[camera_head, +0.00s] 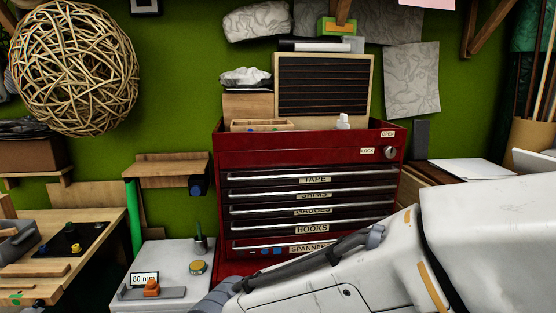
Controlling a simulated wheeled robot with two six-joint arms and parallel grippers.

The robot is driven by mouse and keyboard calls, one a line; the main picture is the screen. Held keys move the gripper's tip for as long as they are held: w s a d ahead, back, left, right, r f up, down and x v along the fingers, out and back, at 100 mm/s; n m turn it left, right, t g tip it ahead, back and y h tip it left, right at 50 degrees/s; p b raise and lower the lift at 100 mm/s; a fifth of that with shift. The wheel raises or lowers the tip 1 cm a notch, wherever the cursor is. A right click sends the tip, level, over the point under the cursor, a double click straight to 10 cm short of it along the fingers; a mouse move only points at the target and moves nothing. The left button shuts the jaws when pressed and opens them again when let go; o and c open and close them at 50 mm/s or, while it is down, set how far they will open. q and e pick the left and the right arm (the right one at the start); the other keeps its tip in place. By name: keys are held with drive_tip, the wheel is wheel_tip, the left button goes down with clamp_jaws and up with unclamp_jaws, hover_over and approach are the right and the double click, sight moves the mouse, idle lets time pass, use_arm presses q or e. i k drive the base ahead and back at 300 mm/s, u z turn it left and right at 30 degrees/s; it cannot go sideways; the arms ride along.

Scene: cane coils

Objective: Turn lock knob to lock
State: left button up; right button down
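The lock knob (390,153) is a small round silver knob at the upper right of the red tool chest (300,158). An OPEN label (388,134) sits above it and a LOCK label (367,151) to its left. The knob is too small to tell which label it points to. My white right arm fills the lower right, in front of the chest's lower right part. The knob is unobstructed, and no gripper is seen touching it. I see no fingers of my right gripper, and my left gripper is out of view.
The chest's labelled drawers, such as the TAPE drawer (314,180), look shut. A grey-white cabinet (168,262) with an 80 mm gauge stands at lower left, beside a wooden bench (100,233). White sheets (470,168) lie right of the chest. A woven cane ball (75,68) hangs upper left.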

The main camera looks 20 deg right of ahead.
sight(389, 152)
drive_tip(key=z, duration=1.35)
drive_tip(key=k, duration=0.65)
drive_tip(key=z, duration=0.5)
drive_tip(key=i, duration=1.25)
drive_tip(key=u, duration=0.7)
